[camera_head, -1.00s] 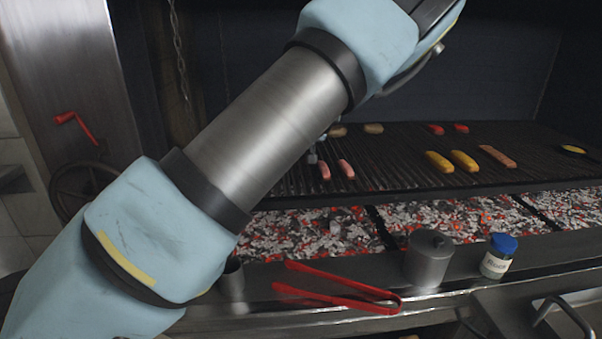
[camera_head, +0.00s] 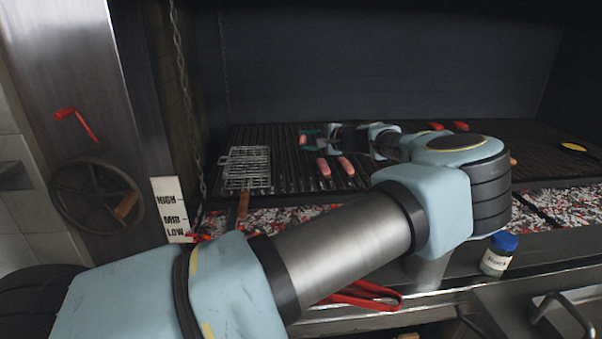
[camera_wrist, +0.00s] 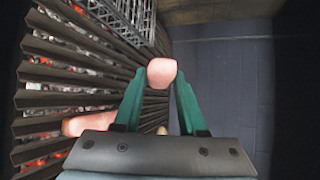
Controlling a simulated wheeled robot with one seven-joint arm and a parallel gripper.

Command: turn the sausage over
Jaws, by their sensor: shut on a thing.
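My gripper (camera_wrist: 162,82) has teal fingers and is shut on a pink sausage (camera_wrist: 162,72), whose blunt end faces the wrist camera between the fingertips. In the head view my gripper (camera_head: 312,134) is small, over the left part of the grill grate (camera_head: 290,180), with the held sausage (camera_head: 303,140) at its tip. I cannot tell whether the sausage touches the bars. Two other sausages (camera_head: 323,168) (camera_head: 346,166) lie side by side on the grate, nearer the front. In the wrist view one sausage (camera_wrist: 90,123) lies partly behind the gripper body.
A wire grill basket (camera_head: 246,168) lies on the grate to the left; it also shows in the wrist view (camera_wrist: 122,18). Red tongs (camera_head: 365,296) and a blue-lidded jar (camera_head: 499,254) are on the front ledge. Embers glow below. My arm hides much of the grate's right side.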

